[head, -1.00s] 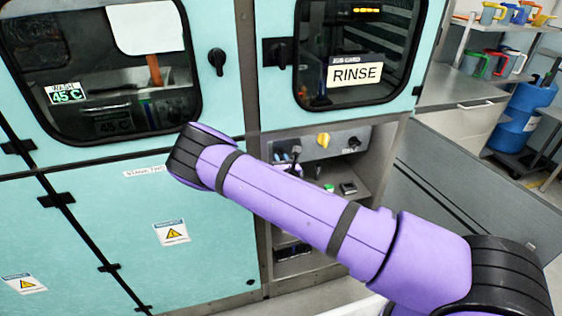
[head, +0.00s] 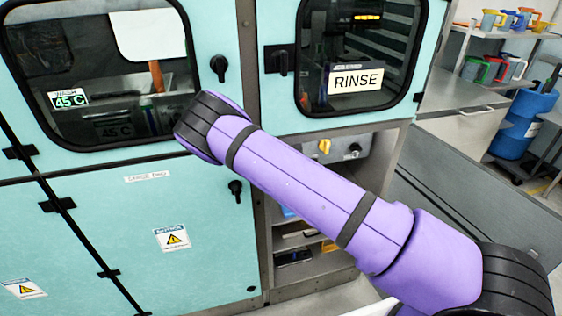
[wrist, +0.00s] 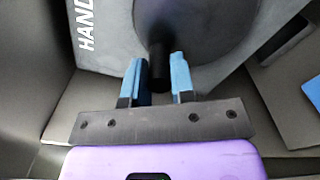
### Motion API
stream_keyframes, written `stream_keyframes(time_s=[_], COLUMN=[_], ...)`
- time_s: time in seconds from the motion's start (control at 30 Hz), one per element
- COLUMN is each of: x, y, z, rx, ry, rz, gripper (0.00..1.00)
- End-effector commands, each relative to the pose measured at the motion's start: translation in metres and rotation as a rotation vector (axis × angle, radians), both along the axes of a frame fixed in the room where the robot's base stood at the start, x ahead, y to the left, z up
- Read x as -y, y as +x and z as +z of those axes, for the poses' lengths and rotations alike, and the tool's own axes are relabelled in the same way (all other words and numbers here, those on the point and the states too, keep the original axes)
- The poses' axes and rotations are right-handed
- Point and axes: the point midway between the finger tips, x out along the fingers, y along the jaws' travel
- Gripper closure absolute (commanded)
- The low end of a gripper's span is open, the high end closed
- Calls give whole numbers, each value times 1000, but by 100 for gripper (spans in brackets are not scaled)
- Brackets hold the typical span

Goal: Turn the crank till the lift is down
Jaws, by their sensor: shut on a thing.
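The crank shows in the wrist view as a black upright grip (wrist: 158,62) on a dark round disc (wrist: 205,25). The disc sits on a grey housing with white lettering, partly cut off, that begins "HAND". My gripper (wrist: 158,76) has its two blue fingers on either side of the black grip and is shut on it. In the head view my purple arm hides the gripper and the crank. I cannot make out the lift in either view.
The teal cabinet has a door marked RINSE (head: 358,79) and a window with a 45 C label (head: 68,98). Shelf space with a blue item (wrist: 312,92) lies right of the housing.

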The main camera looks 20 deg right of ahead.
Motion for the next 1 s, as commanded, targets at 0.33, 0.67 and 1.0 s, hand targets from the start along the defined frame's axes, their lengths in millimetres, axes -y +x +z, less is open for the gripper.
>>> stream_keyframes(time_s=[0.33,0.67,1.0], x=[10,22,36], y=[0,0,0], z=[13,21,25], rx=[1,3,2], ry=[330,645,966], rz=[-3,-3,-3], gripper=[100,100,100])
